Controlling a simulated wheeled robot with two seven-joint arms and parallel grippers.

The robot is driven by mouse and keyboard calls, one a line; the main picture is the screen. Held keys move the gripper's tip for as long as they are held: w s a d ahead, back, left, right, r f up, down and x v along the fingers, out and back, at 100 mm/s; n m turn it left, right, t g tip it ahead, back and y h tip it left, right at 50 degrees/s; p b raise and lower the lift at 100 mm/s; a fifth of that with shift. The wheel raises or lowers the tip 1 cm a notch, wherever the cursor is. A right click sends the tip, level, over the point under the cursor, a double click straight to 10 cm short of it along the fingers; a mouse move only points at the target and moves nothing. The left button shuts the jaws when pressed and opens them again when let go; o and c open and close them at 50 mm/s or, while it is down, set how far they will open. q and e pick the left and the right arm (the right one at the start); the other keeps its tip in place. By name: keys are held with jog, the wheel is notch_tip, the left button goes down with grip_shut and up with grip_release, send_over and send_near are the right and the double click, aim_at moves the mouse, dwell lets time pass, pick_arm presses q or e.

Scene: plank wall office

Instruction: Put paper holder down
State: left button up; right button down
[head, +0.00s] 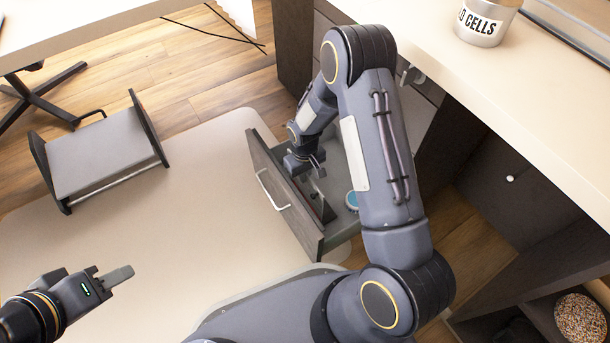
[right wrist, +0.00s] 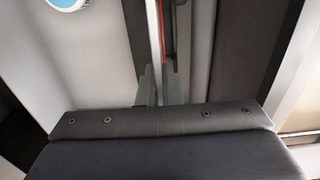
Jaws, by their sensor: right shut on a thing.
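My right gripper (head: 317,172) reaches down into an open drawer (head: 285,203) in the head view. It is shut on a thin upright thing, which I take to be the paper holder (head: 325,208), dark with a reddish face and mostly inside the drawer. In the right wrist view the fingers (right wrist: 160,85) close on its narrow edge, where a red strip shows. Whether its lower edge touches the drawer bottom cannot be told. My left gripper (head: 115,277) is at the lower left, away from the drawer; its jaw gap is not clear.
A round blue-topped thing (head: 352,200) lies in the drawer beside the paper holder; it also shows in the right wrist view (right wrist: 67,3). A desk top (head: 500,90) with a metal cup (head: 485,22) is at right. A grey footrest (head: 100,158) stands on the floor at left.

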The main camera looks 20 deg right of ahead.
jog(key=c, duration=2)
grip_release()
jog(key=shift+f, duration=0.15)
jog(key=shift+c, duration=0.2)
jog(key=o, duration=0.4)
jog(key=shift+o, duration=0.2)
